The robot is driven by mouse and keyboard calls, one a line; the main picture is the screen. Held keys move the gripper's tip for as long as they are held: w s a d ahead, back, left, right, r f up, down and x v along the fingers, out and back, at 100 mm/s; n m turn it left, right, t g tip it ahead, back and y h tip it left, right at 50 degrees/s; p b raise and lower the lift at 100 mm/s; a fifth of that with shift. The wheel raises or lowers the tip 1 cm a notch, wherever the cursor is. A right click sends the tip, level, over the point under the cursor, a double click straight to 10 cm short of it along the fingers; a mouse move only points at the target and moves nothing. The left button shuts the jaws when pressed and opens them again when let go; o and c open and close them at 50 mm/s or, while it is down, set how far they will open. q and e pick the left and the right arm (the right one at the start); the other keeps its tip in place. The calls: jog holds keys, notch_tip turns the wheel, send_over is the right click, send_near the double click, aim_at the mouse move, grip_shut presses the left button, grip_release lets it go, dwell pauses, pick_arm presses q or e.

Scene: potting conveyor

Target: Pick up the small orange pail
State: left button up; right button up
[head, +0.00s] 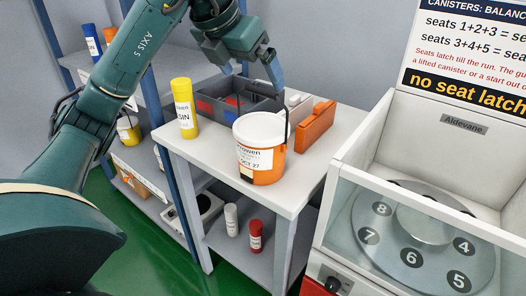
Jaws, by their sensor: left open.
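The small orange pail (271,173) stands upright near the front of the white table. Its upper part is white, it carries a white label, and a thin dark handle rises at its right side. My left gripper (252,72) is open above and behind the pail, over the grey divided tray. Its fingers point down and are apart from the pail and its handle, with nothing seen between them. My right gripper is not in view.
A yellow canister (184,108) stands left of the pail, beside the grey divided tray (247,96). An orange case (316,127) is close on the right. A machine with a numbered disc (412,255) stands further right, behind a clear front panel.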

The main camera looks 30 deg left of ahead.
aim_at(260, 89)
pick_arm(q)
jog(key=x, duration=0.8)
jog(key=shift+d+f, duration=0.15)
jog(key=shift+d, duration=0.1)
jog(key=shift+c, duration=0.6)
jog(key=c, duration=1.6)
jog(key=shift+c, duration=0.6)
jog(key=shift+r, duration=0.2)
